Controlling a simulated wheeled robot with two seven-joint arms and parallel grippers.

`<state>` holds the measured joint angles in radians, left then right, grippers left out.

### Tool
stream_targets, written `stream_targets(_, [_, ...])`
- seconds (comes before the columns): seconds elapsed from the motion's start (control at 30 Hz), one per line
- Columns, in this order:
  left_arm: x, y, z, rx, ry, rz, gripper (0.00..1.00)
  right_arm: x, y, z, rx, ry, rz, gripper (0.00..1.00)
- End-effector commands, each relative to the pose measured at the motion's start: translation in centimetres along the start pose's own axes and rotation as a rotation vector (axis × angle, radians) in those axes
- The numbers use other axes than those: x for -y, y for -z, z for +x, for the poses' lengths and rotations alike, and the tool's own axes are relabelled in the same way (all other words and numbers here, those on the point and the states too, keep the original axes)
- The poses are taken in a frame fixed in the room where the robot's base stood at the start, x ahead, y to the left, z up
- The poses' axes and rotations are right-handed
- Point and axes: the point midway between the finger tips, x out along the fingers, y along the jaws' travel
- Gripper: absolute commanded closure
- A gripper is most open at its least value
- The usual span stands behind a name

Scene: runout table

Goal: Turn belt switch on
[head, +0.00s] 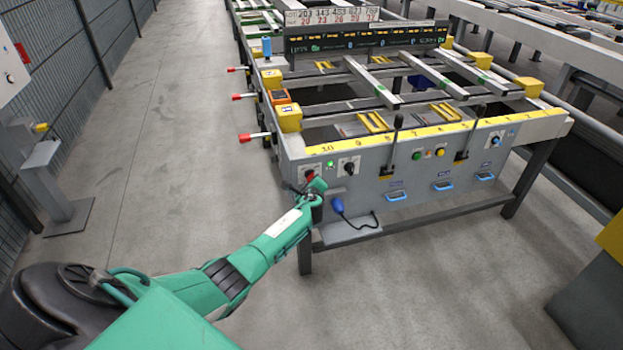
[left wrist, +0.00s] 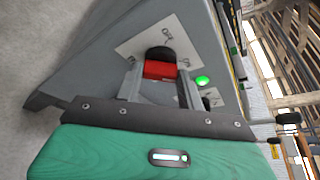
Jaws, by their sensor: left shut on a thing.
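The belt switch, a red and black rotary knob on a pale label plate, is on the table's front panel at its left end. It shows in the head view (head: 309,175) and close up in the left wrist view (left wrist: 160,70). The plate carries lettering that seems to read OFF above the knob. My left gripper (head: 311,187) is at the switch; in the left wrist view its fingers (left wrist: 158,84) stand on either side of the red part, shut on it. The gripper hides part of the switch in the head view. My right gripper is not in view.
A green lamp (head: 330,164) is lit beside the switch, with a black knob (head: 349,169) to its right. A blue plug-like part (head: 338,205) with a black cable is below. Red-tipped levers (head: 245,137) stick out on the left side. The floor (head: 170,150) left of the table is clear.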

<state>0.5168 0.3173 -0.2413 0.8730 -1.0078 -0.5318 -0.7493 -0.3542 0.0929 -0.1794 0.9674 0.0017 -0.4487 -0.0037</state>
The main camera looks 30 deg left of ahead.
Motion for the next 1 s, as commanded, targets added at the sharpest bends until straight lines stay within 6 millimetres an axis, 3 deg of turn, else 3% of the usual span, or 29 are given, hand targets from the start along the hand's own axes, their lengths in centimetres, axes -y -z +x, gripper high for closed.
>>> stream_targets(0.7, [-0.15, 0.25, -0.07, -0.003, -0.018, 0.04, 0.85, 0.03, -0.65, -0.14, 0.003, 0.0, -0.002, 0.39])
stream_targets(0.73, [-0.15, 0.25, -0.07, -0.003, -0.018, 0.04, 0.58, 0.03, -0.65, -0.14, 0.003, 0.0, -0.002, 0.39])
stream_targets(0.8, [-0.13, 0.23, -0.07, -0.003, -0.017, 0.04, 0.44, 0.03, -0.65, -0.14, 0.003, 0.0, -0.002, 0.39])
stream_targets(0.83, [-0.12, 0.21, -0.06, -0.003, -0.017, 0.039, 0.4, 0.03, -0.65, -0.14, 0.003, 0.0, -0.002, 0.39])
stream_targets(1.0, [-0.04, 0.12, -0.03, -0.001, -0.016, 0.038, 0.4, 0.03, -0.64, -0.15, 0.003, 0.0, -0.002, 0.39])
